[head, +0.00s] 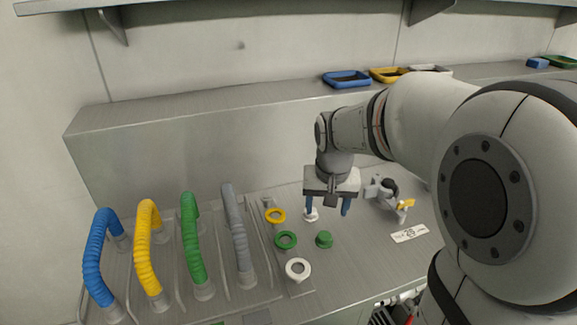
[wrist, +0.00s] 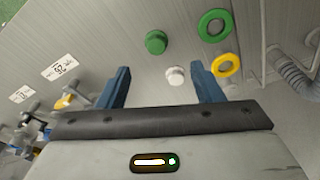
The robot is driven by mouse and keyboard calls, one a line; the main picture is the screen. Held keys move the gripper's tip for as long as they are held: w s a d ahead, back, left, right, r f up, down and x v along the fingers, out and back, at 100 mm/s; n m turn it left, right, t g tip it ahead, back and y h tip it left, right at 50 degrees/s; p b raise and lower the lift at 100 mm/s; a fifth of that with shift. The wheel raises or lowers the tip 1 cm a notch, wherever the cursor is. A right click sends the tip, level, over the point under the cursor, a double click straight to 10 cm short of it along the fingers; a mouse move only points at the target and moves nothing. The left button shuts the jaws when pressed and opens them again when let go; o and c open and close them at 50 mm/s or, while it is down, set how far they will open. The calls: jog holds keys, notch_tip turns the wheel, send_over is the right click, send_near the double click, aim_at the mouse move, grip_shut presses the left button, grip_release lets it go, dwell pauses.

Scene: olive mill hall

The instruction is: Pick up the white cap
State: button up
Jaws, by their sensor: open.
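The white cap (wrist: 175,76) stands on the metal worktop. In the wrist view it shows between and a little beyond my two blue fingers. In the head view the cap (head: 311,215) is partly hidden behind my gripper (head: 328,208), beside its left finger. My gripper points down above the worktop, open and empty; in the wrist view its fingers (wrist: 160,88) stand wide apart. A green cap (head: 324,239) stands on the worktop nearby, and it also shows in the wrist view (wrist: 156,42).
A yellow ring (head: 275,215), a green ring (head: 286,240) and a white ring (head: 298,269) lie in a row to the left. Several coloured hoses, including a grey one (head: 237,230), stand further left. A valve fitting (head: 381,192) and a label (head: 410,234) are at right.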

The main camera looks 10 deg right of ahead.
jog(key=m, duration=0.2)
send_over(312, 218)
jog(key=shift+g, duration=0.4)
jog(key=f, duration=0.6)
jog(key=shift+w+a+f, duration=0.25)
jog(key=shift+w+f, duration=0.05)
jog(key=f, duration=0.2)
jog(key=f+p, duration=0.1)
jog(key=f, duration=0.2)
jog(key=w+f, duration=0.1)
jog(key=f, duration=0.1)
jog(key=shift+d+f, duration=0.1)
jog(key=shift+f, duration=0.2)
jog(key=c, duration=1.1)
